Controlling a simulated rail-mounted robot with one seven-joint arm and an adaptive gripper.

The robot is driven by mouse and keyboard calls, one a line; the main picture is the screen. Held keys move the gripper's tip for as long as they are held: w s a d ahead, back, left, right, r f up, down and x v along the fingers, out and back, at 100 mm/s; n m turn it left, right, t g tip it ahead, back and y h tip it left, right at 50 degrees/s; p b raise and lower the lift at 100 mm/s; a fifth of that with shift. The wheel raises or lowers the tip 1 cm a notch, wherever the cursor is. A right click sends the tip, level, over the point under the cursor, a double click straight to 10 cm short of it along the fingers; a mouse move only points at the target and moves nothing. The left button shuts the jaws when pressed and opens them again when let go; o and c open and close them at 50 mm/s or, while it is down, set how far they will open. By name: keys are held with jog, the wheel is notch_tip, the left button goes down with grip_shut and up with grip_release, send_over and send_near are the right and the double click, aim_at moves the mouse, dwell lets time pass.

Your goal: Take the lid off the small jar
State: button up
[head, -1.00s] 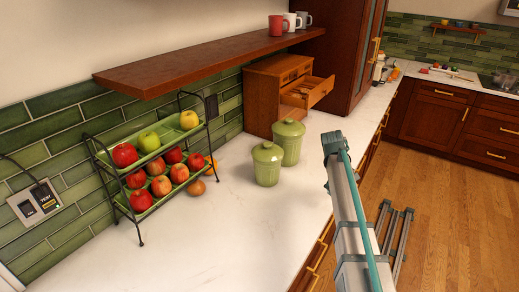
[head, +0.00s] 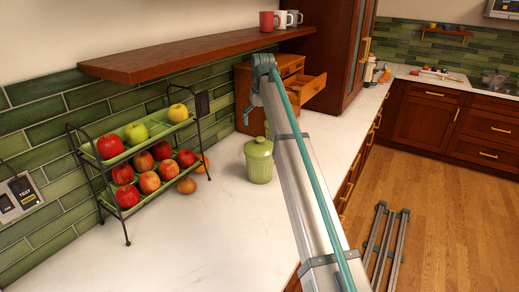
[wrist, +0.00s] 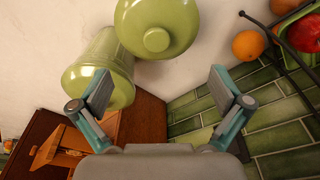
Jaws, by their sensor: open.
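The small jar (head: 258,162), pale green with a knobbed lid (head: 258,146), stands upright on the white counter, lid on. In the wrist view its round lid (wrist: 150,25) shows from above at the top. A second green jar (wrist: 112,64), which looked the larger one earlier, stands beside it at the left; my left finger partly covers it. In the head view my arm hides most of that jar. My gripper (wrist: 160,85) is open and empty, with the small jar's lid beyond its fingertips. In the head view my gripper (head: 249,114) shows partly, behind and above the small jar.
A wooden chest (head: 243,88) with an open drawer (head: 312,88) stands behind the jars. A two-tier fruit rack (head: 128,150) with apples stands left. A shelf (head: 190,52) with mugs overhangs the counter. The front counter (head: 170,250) is clear.

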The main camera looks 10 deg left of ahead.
aim_at(261, 139)
jog(key=f, duration=0.2)
jog(key=f+p, duration=0.1)
jog(key=f, duration=0.1)
jog(key=shift+w+f, duration=0.1)
jog(key=shift+w, duration=0.2)
jog(key=shift+d+f+p, duration=0.1)
jog(key=shift+f+p, duration=0.5)
jog(key=shift+f, duration=0.2)
jog(key=shift+w+f+p, duration=0.15)
jog(key=shift+f+p, duration=0.2)
jog(key=shift+f, duration=0.6)
jog(key=shift+w+f+p, duration=0.1)
jog(key=shift+f+p, duration=0.2)
jog(key=shift+f, duration=0.6)
jog(key=shift+s, duration=0.15)
jog(key=c, duration=1.7)
